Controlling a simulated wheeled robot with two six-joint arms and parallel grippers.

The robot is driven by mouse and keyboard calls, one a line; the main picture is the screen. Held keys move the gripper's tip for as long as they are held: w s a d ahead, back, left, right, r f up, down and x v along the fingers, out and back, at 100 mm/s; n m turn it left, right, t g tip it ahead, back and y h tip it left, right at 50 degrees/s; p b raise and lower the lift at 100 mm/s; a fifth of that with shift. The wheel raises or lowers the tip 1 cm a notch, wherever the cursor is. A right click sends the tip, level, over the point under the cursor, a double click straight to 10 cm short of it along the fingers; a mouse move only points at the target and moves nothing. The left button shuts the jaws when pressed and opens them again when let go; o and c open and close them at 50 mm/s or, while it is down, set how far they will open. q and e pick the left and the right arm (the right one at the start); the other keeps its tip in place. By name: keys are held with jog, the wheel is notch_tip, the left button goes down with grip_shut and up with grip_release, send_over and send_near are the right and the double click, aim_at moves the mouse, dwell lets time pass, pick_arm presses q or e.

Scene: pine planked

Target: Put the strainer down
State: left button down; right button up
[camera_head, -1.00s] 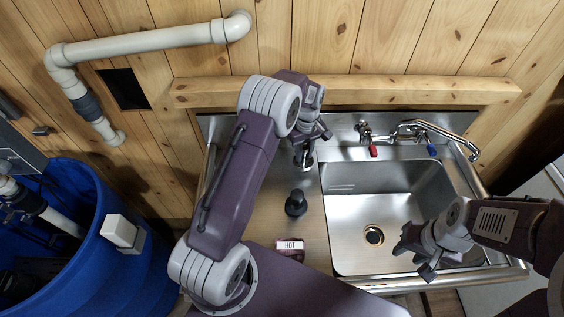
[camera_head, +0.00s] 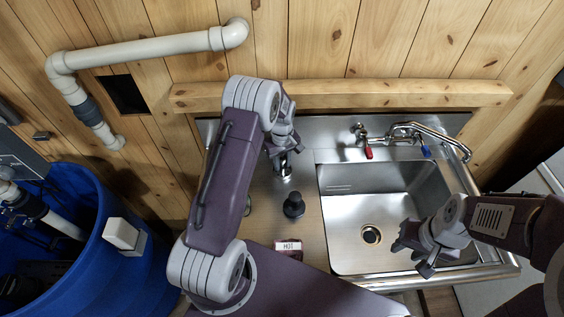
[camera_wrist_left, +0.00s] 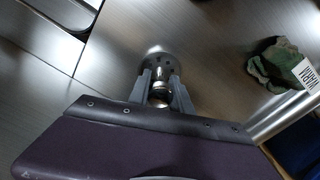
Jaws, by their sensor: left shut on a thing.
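The strainer is a small metal sink basket with holes (camera_wrist_left: 157,60). My left gripper (camera_wrist_left: 161,90) is shut on its metal knob, with the basket beyond the fingertips. In the head view the strainer (camera_head: 285,172) shows just below my left gripper (camera_head: 283,150), over the steel counter left of the sink, toward the back. I cannot tell whether it touches the counter. My right gripper (camera_head: 415,252) looks open and empty over the front right of the sink basin (camera_head: 375,205).
A black knobbed object (camera_head: 293,206) stands on the counter in front of the strainer. A dark red item labelled HOT (camera_head: 288,247) lies at the front. The faucet (camera_head: 430,135) stands behind the basin.

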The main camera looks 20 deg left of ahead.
pick_arm(q)
jog(key=c, duration=1.2)
grip_release()
jog(key=shift+o, duration=0.2)
notch_tip(320, 180, up, 12)
jog(key=shift+r+b, duration=0.15)
jog(key=shift+b, duration=0.4)
jog(key=s+d+m, duration=0.3)
jog(key=s+m, duration=0.1)
jog(key=s, duration=0.6)
jog(key=s+d+f+m+t, duration=0.1)
jog(key=s+d+m, duration=0.2)
jog(key=s, duration=0.7)
jog(key=m, duration=0.2)
jog(key=shift+f+m, duration=0.3)
